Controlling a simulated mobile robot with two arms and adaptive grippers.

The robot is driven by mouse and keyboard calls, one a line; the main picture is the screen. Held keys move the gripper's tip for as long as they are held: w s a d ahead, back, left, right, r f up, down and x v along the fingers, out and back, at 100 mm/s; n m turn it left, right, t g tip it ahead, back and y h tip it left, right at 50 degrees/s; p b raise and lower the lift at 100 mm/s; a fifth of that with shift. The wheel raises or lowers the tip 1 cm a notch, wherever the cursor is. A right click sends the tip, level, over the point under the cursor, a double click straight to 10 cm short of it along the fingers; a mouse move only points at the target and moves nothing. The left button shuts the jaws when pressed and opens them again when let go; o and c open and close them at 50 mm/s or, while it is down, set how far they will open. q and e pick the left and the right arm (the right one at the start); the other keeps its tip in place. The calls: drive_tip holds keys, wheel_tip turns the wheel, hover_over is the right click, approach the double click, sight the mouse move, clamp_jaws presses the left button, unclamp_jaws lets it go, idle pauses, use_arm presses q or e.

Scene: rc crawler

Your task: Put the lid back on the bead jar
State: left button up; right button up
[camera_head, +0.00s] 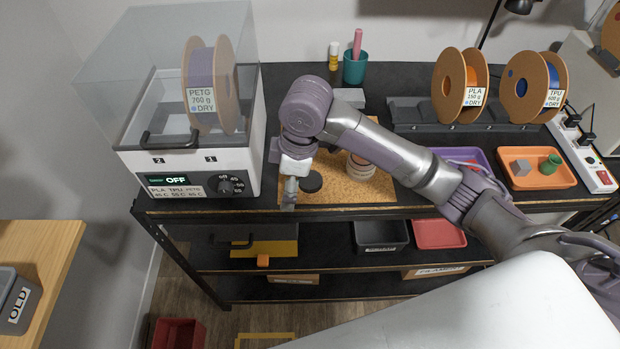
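The bead jar (361,168) stands on a tan speckled mat (340,192) near the front of the black bench, partly hidden behind my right forearm. A round dark disc, apparently the lid (311,182), lies to the left of the jar, apart from it. My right gripper (289,197) points down just left of the disc, by the mat's left front corner. Its fingers are small and seen edge-on, so I cannot tell whether they are open or touch the disc. My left gripper is out of view.
A teal cup (355,68) is behind. Two spools (462,85) stand back right. Purple (484,154) and orange (540,180) trays lie right. A lower shelf (330,258) holds bins.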

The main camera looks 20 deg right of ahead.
drive_tip(key=w+d+r+h, duration=0.1)
drive_tip(key=w+d+r, duration=0.4)
drive_tip(key=r, duration=0.3)
drive_tip(key=shift+d+r+n+g+h, duration=0.3)
drive_tip(key=shift+d+r+h, duration=0.1)
drive_tip(key=shift+d, duration=0.25)
drive_tip(key=p, duration=0.2)
hover_over(310, 179)
drive_tip(key=f, duration=0.8)
drive_tip(key=shift+w+d+f, duration=0.2)
drive_tip(key=shift+f, duration=0.1)
drive_tip(key=shift+f, duration=0.2)
drive_tip(key=f, duration=0.1)
drive_tip(key=f+p, duration=0.1)
drive_tip(key=f, duration=0.1)
drive_tip(key=shift+s+a+f, duration=0.15)
drive_tip(key=shift+s+f, duration=0.15)
drive_tip(key=shift+f+p, duration=0.3)
drive_tip(key=shift+f, duration=0.3)
